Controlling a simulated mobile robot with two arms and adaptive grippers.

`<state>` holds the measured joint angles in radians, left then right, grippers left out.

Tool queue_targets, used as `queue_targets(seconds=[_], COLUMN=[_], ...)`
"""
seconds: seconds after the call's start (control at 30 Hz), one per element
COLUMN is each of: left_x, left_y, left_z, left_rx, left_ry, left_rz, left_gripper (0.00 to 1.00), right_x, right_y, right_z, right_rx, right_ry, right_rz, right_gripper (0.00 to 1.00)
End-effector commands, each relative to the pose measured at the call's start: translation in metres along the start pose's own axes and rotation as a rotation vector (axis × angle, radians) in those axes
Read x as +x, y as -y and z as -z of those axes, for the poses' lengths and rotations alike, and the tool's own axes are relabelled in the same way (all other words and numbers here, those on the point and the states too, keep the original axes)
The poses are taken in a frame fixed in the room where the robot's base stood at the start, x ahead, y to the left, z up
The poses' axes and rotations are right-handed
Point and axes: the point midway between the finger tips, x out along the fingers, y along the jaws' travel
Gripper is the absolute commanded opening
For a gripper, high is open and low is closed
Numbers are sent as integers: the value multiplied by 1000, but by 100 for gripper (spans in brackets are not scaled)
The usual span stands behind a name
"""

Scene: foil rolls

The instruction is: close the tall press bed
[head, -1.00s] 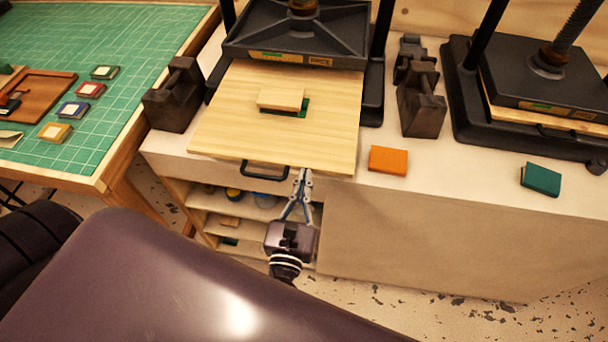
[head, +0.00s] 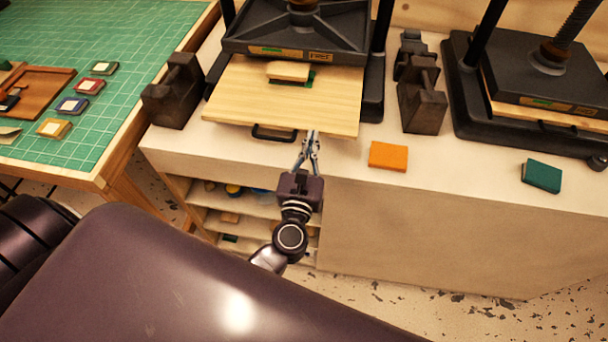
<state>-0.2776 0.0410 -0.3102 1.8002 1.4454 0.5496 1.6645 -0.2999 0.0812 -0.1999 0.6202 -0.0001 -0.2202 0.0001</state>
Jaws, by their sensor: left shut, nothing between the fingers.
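The tall press (head: 297,32) stands at the top middle, with a black platen between two dark posts. Its pale wooden bed (head: 270,105) sticks out toward me from under the platen. A small wooden board on a green piece (head: 289,71) lies on the bed, close to the platen's front edge. A black handle (head: 273,132) is on the bed's front edge. My left gripper (head: 312,136) is shut and empty, its fingertips at the bed's front edge, right of the handle. Whether they touch the edge I cannot tell. My right gripper is not in view.
Dark iron weights stand left (head: 174,92) and right (head: 421,98) of the press. An orange book (head: 388,156) and a green book (head: 541,176) lie on the white counter. A second press (head: 543,75) is at the right. A green cutting mat (head: 120,50) covers the left table.

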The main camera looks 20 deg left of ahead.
Motion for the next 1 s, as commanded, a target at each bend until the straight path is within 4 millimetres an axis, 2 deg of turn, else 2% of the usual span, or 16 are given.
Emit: queue_targets(seconds=[0.03, 0.2, 0.5, 0.7, 1.0], left_x=[15, 57, 108, 122, 126], left_y=[0, 0, 0, 0, 0], left_z=[0, 0, 1, 1, 1], left_rx=[-1, -1, -1, 1, 1], left_ry=[3, 2, -1, -1, -1], left_rz=[-2, -1, -1, 0, 0], left_gripper=[0, 0, 0, 0, 0], right_x=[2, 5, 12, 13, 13], right_y=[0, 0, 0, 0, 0], right_z=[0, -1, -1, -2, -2], right_rx=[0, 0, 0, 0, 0], right_ry=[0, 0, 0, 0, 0], right_rz=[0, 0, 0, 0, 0], right_gripper=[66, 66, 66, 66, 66])
